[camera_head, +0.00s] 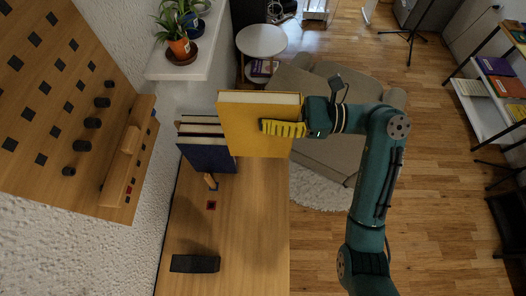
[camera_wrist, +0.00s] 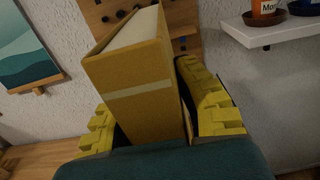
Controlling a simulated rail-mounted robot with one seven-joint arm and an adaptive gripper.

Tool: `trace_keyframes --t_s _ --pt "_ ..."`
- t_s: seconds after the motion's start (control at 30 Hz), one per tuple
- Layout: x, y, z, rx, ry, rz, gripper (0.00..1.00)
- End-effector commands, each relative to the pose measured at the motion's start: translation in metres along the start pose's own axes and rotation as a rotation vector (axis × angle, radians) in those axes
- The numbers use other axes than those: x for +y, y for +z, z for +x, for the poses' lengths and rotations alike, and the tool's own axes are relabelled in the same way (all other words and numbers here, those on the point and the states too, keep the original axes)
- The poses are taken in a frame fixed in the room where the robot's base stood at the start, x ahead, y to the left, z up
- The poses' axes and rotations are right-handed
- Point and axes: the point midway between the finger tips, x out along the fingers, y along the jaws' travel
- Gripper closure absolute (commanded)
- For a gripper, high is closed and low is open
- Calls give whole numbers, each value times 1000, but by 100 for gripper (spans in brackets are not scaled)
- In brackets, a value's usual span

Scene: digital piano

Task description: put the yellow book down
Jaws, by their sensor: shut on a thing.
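The yellow book (camera_head: 250,125) is upright in my gripper (camera_head: 284,128), above the far right part of the wooden surface (camera_head: 240,230). In the wrist view the yellow book (camera_wrist: 140,95) stands between the two yellow fingers of my gripper (camera_wrist: 160,112), its spine with a pale band toward the camera. The gripper is shut on the book. In the head view the yellow book partly hides dark blue books behind and left of it. Whether its lower edge touches the wooden surface cannot be told.
Dark blue books (camera_head: 205,152) stand at the far left of the surface. A small wooden item (camera_head: 210,181) and a black block (camera_head: 195,264) are nearer. A pegboard (camera_head: 75,110) is on the left wall. A white shelf (camera_head: 195,55) holds potted plants. The front right of the surface is clear.

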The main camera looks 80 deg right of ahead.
Motion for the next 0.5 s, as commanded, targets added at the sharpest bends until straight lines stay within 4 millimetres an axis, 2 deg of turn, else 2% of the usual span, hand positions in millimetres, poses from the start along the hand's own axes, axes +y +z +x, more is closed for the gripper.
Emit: trace_keyframes --t_s 0.03,0.5 --pt "0 -17 0 -2 1 4 100" --pt "0 -155 1 -2 1 1 100"
